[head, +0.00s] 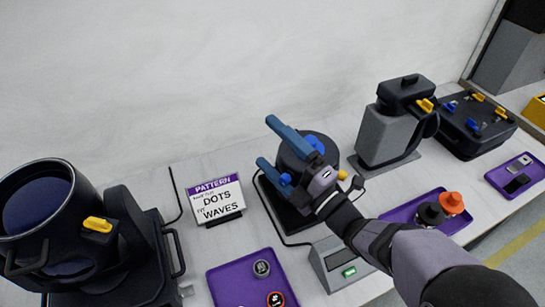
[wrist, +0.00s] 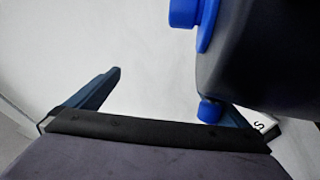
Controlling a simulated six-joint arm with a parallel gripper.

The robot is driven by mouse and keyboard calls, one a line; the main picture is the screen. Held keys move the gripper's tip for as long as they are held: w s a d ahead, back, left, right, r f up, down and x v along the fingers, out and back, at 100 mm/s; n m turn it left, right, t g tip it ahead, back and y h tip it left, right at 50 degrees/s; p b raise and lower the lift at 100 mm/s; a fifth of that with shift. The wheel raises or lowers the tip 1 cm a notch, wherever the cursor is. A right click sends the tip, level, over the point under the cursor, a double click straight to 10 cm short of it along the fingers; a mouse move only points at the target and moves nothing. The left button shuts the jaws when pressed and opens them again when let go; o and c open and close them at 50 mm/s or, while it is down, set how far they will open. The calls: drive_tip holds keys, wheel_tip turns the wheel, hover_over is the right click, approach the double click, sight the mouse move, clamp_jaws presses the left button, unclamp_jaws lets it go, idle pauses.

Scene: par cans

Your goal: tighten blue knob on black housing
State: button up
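The black housing (head: 322,158) is a dark round can on a black base, partly hidden behind my gripper in the head view. Its dark side fills the upper right of the wrist view (wrist: 262,60). One blue knob (head: 285,179) shows low on its left side, close to my lower finger. Another blue part (head: 316,142) shows near the top. In the wrist view, a small blue knob (wrist: 210,110) overlaps my right finger; contact cannot be told. A larger blue part (wrist: 187,13) is above it. My gripper (head: 265,141) is open, its teal fingers wide apart with nothing between them.
A pattern sign (head: 216,200) stands left of the housing. A large black lamp (head: 50,225) is further left. Purple trays (head: 225,285) lie in front and to the right (head: 400,213). A grey box with a green display (head: 330,262) is near my arm. A grey fixture (head: 385,135) stands right.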

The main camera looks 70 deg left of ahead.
sight(282, 180)
drive_tip(key=shift+y, duration=0.4)
wheel_tip(282, 180, up, 5)
drive_tip(key=shift+w+a+r, duration=0.1)
drive_tip(key=shift+a, duration=0.05)
drive_tip(key=shift+h, duration=0.5)
wheel_tip(282, 180, down, 4)
drive_tip(key=shift+f, duration=0.1)
drive_tip(key=shift+c, duration=0.3)
drive_tip(key=shift+d+f, duration=0.1)
drive_tip(key=shift+d, duration=0.2)
drive_tip(key=shift+f+b, duration=0.65)
drive_tip(key=shift+b, duration=0.15)
drive_tip(key=c, duration=0.3)
drive_tip(key=shift+d+f+b, duration=0.25)
drive_tip(key=shift+f+b, duration=0.25)
drive_tip(key=shift+b, duration=0.05)
drive_tip(key=shift+d+f+b, duration=0.2)
drive_tip(key=shift+f+b, duration=0.25)
drive_tip(key=shift+b, duration=0.1)
drive_tip(key=c, duration=0.8)
drive_tip(key=f+b, duration=0.1)
drive_tip(key=d+f+b, duration=0.1)
drive_tip(key=f+b, duration=0.1)
drive_tip(key=shift+d, duration=0.25)
drive_tip(key=shift+d+f+b, duration=0.15)
drive_tip(key=shift+f+b, duration=0.35)
drive_tip(key=shift+f, duration=0.05)
drive_tip(key=shift+d+f+b, duration=0.15)
drive_tip(key=shift+f+b, duration=0.3)
drive_tip(key=shift+f, duration=0.05)
